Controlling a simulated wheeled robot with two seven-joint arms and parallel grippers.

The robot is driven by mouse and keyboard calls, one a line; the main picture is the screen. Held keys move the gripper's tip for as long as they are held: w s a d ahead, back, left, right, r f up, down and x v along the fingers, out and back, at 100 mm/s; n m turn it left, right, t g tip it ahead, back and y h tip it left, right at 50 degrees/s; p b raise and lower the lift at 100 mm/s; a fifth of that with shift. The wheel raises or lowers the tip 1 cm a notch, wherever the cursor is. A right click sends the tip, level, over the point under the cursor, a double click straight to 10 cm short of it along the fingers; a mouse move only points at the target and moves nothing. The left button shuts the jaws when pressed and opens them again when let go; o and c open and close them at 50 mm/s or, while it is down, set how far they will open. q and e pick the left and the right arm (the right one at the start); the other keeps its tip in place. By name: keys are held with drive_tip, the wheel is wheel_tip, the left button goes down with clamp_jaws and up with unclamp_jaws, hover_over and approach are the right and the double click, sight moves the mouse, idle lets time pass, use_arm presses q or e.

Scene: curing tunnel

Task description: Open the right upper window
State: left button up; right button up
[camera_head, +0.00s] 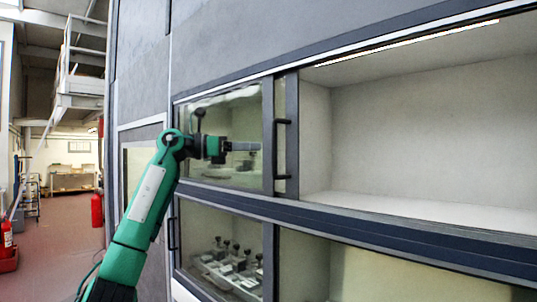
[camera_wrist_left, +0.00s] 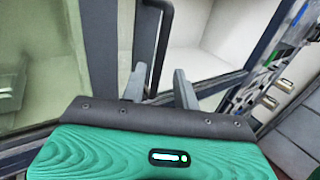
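The upper right bay (camera_head: 420,130) shows an empty pale interior, with no glass or reflection visible across it. At its left side stand dark upright frames with a black vertical bar handle (camera_head: 276,150). The handle also shows in the left wrist view (camera_wrist_left: 166,35). A glass pane (camera_head: 225,110) covers the upper left bay and reflects my arm. My left gripper (camera_head: 258,147) is just left of the handle, pointing right. In the left wrist view its fingers (camera_wrist_left: 160,86) are apart, with the handle bar appearing between them; contact cannot be told. My right gripper is not in view.
A lower left bay (camera_head: 188,225) behind glass holds a tray (camera_head: 215,268) with several dark-topped items. A dark rail (camera_head: 390,232) runs below the upper bays. Open red floor (camera_head: 55,245), a red extinguisher (camera_head: 97,210) and stairs lie at the left.

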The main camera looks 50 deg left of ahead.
use_arm(q)
drive_tip(key=b+v, duration=0.1)
drive_tip(key=v, duration=0.6)
idle(0.5)
